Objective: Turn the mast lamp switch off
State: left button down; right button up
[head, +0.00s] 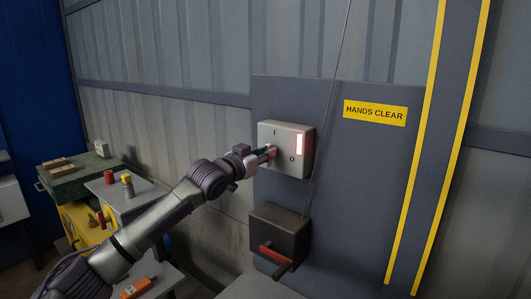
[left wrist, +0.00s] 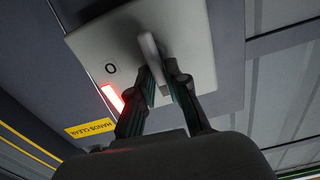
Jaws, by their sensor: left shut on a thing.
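The light grey switch box (head: 302,169) is on the dark wall panel, marked "I" at its upper left and "O" at its lower right. Its indicator lamp (head: 299,145) glows red-white, and the lamp also shows in the left wrist view (left wrist: 112,97). My left gripper (head: 268,154) is at the box face. In the left wrist view its two dark fingers (left wrist: 158,88) are shut on the grey switch lever (left wrist: 149,50). The lever stands out from the box beside the "O" mark. In the head view my gripper mostly hides the lever. My right gripper is not in view.
A dark box with a red handle (head: 276,258) sits below the switch box. A thin cable (head: 329,99) runs down past the switch box's right side. A yellow "HANDS CLEAR" sign (head: 375,113) is to the right. A cluttered bench (head: 142,200) stands at the left.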

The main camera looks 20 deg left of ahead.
pick_arm(q)
jog(key=m+p, duration=0.1)
jog(key=m, duration=0.1)
jog(key=m+p, duration=0.2)
jog(key=m, duration=0.1)
jog(key=d+m+p, duration=0.1)
jog(key=m+p, duration=0.1)
jog(key=m, duration=0.1)
jog(key=shift+s+f, duration=0.2)
jog(key=shift+s, duration=0.05)
jog(key=m, duration=0.1)
jog(key=m+p, duration=0.1)
jog(key=m, duration=0.1)
jog(key=m+p, duration=0.1)
jog(key=shift+d+f+m, duration=0.25)
jog(key=shift+f+m, duration=0.1)
jog(key=shift+m, duration=0.05)
jog(key=m, duration=0.2)
jog(key=m+p, duration=0.1)
jog(key=m, duration=0.1)
jog(key=shift+f, duration=0.4)
jog(key=shift+m, duration=0.3)
jog(key=c, duration=1.2)
grip_release()
